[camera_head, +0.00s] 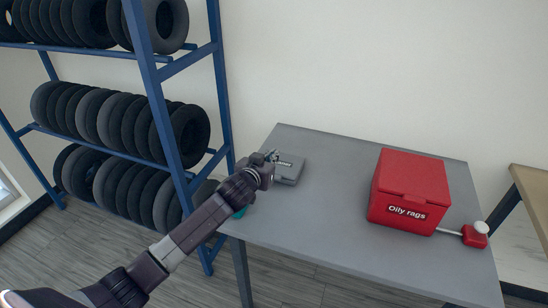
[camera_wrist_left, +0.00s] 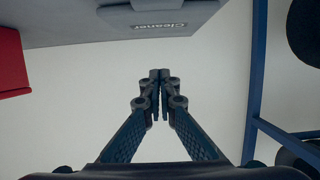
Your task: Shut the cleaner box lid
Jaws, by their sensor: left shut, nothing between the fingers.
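The grey cleaner box (camera_head: 290,171) sits on the table near its back left corner. Its top lies flat and low, with a "Cleaner" label; I cannot tell whether the lid is fully shut, as my arm covers its left part. The label also shows upside down at the top of the left wrist view (camera_wrist_left: 172,25). My left gripper (camera_head: 271,156) is at the box's left end in the head view. Its fingers (camera_wrist_left: 159,75) are together and empty; I cannot tell whether they touch the box. My right gripper is not in view.
A blue tyre rack (camera_head: 160,100) stands left. The table's middle is clear. A teal item (camera_head: 240,212) is partly hidden by my arm.

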